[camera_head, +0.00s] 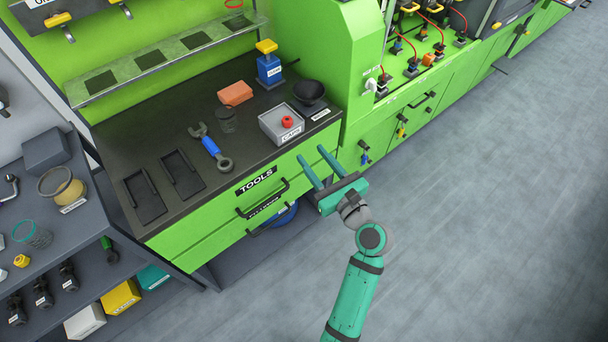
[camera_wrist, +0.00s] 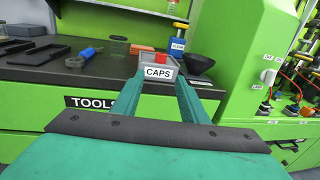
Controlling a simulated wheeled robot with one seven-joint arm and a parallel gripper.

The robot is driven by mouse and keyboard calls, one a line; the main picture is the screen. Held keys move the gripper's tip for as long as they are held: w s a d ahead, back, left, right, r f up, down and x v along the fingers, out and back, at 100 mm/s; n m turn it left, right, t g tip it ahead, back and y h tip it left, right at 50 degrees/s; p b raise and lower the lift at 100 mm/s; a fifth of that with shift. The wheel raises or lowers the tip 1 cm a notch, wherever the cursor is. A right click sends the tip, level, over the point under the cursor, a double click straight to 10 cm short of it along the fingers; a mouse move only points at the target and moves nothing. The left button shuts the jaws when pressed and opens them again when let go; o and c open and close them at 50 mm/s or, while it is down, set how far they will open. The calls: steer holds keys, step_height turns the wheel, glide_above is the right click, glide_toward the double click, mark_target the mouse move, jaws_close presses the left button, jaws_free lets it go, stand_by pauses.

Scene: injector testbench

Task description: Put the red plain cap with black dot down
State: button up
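The red cap (camera_head: 287,121) sits in the grey box labelled CAPS (camera_head: 269,129), near the front right of the dark worktop. In the wrist view the cap (camera_wrist: 160,57) shows above the box's label, and the box (camera_wrist: 144,61) lies straight ahead between my fingers. I cannot make out a black dot on the cap. My gripper (camera_head: 310,153) is open, its two fingers apart with nothing between them. It is in front of the bench, short of the box, and does not touch it. The fingers also show in the wrist view (camera_wrist: 159,84).
A black bowl (camera_head: 310,91) stands right of the box. An orange block (camera_head: 235,93), a clear cup (camera_head: 227,119) and a blue-handled wrench (camera_head: 211,147) lie to its left. A blue container with a yellow top (camera_head: 269,68) stands behind. The floor (camera_head: 460,220) at right is clear.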

steer(key=s+d+f+n+g+h, duration=0.1)
steer(key=s+d+f+n+h, duration=0.1)
steer(key=s+f+n+h, duration=0.85)
steer(key=s+a+r+n+y, duration=0.1)
steer(key=s+a+n, duration=0.2)
steer(key=s+n, duration=0.6)
steer(key=s+a+r+n+y, duration=0.1)
steer(key=s+a+n, duration=0.3)
steer(key=s+n, duration=0.6)
steer(key=s, duration=0.7)
steer(key=shift+s+a+r+t, duration=0.15)
steer(key=shift+s+a+t, duration=0.05)
steer(key=shift+a+t, duration=0.1)
steer(key=shift+d+n, duration=0.1)
steer(key=shift+n, duration=0.15)
steer(key=shift+c, duration=1.1)
